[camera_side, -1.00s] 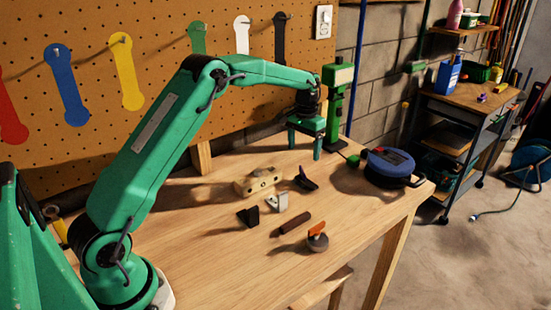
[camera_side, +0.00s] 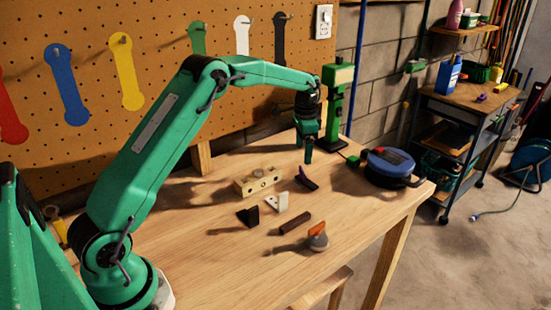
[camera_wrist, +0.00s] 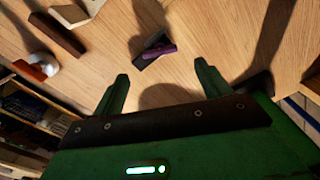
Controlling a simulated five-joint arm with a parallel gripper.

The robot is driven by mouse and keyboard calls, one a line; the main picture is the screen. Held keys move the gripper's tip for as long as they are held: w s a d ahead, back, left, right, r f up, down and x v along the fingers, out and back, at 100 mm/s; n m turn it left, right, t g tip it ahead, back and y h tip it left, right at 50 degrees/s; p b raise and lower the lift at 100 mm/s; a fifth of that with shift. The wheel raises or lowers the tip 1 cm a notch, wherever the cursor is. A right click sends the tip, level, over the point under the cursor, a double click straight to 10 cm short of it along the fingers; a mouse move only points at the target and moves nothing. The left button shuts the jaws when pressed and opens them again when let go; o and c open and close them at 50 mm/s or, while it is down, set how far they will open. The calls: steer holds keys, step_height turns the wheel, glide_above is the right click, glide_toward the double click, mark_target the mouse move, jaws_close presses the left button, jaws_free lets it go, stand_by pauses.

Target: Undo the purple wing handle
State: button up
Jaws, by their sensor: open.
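The purple wing handle (camera_side: 307,178) is small and dark in the side view, on the bench right of the wooden block. In the wrist view the purple handle (camera_wrist: 160,52) lies along a dark piece, just beyond the fingertips and roughly between them. I cannot tell how the two are joined. My gripper (camera_side: 304,154) hangs above the bench behind the handle, fingers pointing down. In the wrist view my gripper (camera_wrist: 162,71) has its two green fingers wide apart with nothing between them, not touching the handle.
A wooden block (camera_side: 257,182), white bracket (camera_side: 275,202), black bracket (camera_side: 248,216), brown bar (camera_side: 295,225) and orange-topped grey piece (camera_side: 318,239) stand nearby. A blue round device (camera_side: 390,164) and green post (camera_side: 337,110) are to the right and behind. The front left bench is clear.

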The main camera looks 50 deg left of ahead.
mark_target(302, 170)
steer(key=shift+f, duration=3.6)
steer(key=c, duration=1)
